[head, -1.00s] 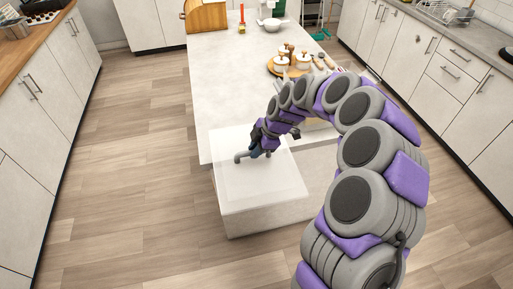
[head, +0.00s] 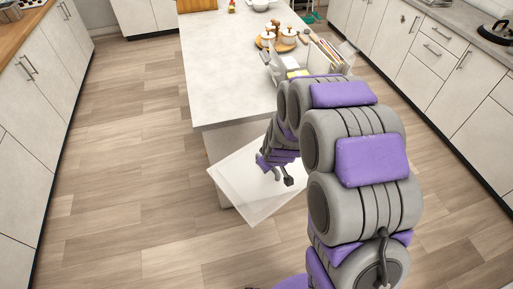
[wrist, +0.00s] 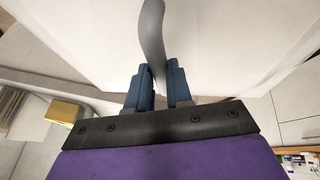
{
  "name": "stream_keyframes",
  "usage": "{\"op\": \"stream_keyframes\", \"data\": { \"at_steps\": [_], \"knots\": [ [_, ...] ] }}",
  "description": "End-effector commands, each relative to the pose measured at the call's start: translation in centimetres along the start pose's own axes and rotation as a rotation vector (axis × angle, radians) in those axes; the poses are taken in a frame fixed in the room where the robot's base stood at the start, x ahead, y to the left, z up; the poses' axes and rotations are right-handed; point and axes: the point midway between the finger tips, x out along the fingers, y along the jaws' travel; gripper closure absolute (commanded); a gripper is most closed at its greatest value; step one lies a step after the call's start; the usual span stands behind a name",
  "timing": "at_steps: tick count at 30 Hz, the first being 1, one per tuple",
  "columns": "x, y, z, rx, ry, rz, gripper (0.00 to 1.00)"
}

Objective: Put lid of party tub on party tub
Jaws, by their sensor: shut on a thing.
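The lid is a large, flat, translucent white square (head: 240,195) with a curved grey handle (wrist: 152,35). My gripper (head: 274,168) is shut on that handle, with the two blue fingers (wrist: 160,82) on either side of it in the wrist view. The lid hangs in front of the near end of the island, turned at an angle to its edge and clear of the floor. I cannot make out the party tub for certain; my arm covers part of the island's right side.
The pale island top (head: 225,80) is mostly bare at its left. A wooden tray with pots (head: 283,40) and an upright holder of thin coloured items (head: 327,58) stand at its right. Wooden floor (head: 120,170) is open to the left. Cabinets line both sides.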

Motion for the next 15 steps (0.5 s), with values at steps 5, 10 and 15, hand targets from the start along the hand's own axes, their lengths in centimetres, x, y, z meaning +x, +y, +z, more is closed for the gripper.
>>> {"op": "stream_keyframes", "data": {
  "at_steps": [5, 10, 15],
  "knots": [
    [1.4, 3.3, 6.0, 0.390, -0.089, 0.165, 1.00],
    [1.6, 5.2, 7.7, 0.585, -0.122, 0.243, 1.00],
    [1.8, 5.5, 7.6, 0.643, -0.134, 0.268, 1.00]
  ]
}}
